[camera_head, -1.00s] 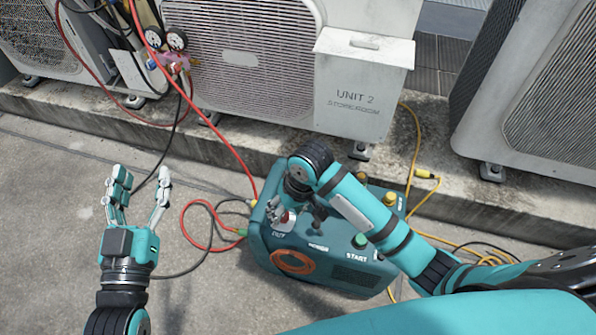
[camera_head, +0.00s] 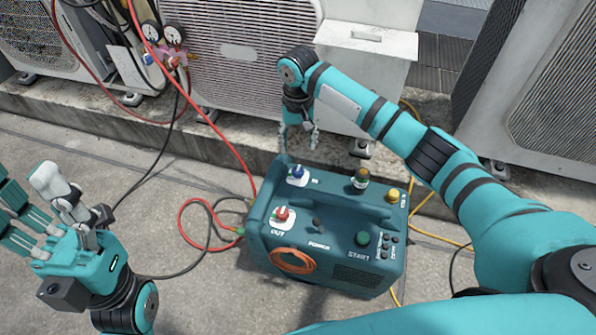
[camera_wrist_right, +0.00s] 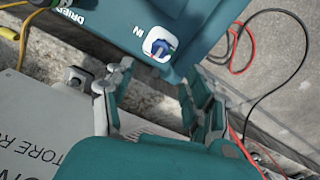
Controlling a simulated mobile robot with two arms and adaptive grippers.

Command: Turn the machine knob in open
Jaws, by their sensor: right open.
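The teal machine (camera_head: 335,240) stands on the concrete floor. Its blue "IN" knob (camera_head: 297,172) sits on a white plate at the machine's back left corner, in plain view. It also shows in the right wrist view (camera_wrist_right: 160,47), beyond and between the fingers. My right gripper (camera_head: 298,145) points down just behind and above the blue knob, apart from it. Its fingers are spread and empty in the right wrist view (camera_wrist_right: 150,95). My left gripper (camera_head: 32,205) is at the lower left, open and empty, away from the machine.
A red knob (camera_head: 283,215) marked "OUT", a green start button (camera_head: 362,239), a yellow cap (camera_head: 392,195) and a carry handle are on the machine. Condenser units stand behind on a concrete ledge (camera_head: 200,139). Red, black and yellow hoses lie around the machine.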

